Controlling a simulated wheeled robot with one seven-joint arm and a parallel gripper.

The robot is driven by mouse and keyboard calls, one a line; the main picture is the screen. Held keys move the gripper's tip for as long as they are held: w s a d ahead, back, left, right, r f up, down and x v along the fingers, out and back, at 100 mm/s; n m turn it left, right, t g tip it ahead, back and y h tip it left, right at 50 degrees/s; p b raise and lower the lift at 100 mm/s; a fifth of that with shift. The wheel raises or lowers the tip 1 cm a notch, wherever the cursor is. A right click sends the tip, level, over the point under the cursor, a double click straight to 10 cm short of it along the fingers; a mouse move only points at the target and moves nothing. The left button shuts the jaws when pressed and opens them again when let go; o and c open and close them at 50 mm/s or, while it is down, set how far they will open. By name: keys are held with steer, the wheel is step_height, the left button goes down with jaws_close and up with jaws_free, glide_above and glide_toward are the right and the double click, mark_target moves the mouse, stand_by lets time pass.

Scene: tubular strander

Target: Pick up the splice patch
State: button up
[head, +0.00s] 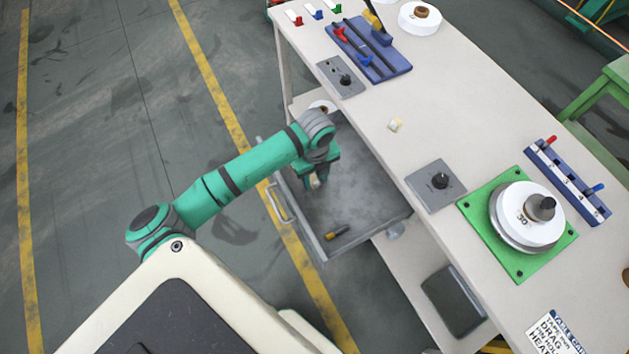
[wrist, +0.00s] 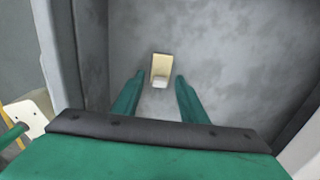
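A small tan plate with a white block on it, which looks like the splice patch (wrist: 161,62), lies on the grey drawer floor in the wrist view. My gripper (wrist: 160,78) is open above it, with one green finger to each side of the patch and the patch showing just beyond the fingertips. No contact shows. In the head view my gripper (head: 316,180) points down into the open drawer (head: 365,195), near its far left part. The patch is mostly hidden there by my gripper.
A yellow-and-black tool (head: 337,233) lies in the drawer's near part. The drawer walls and handle (head: 276,203) stand close to my arm.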

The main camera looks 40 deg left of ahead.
jaws_close()
steer(key=shift+r, duration=0.1)
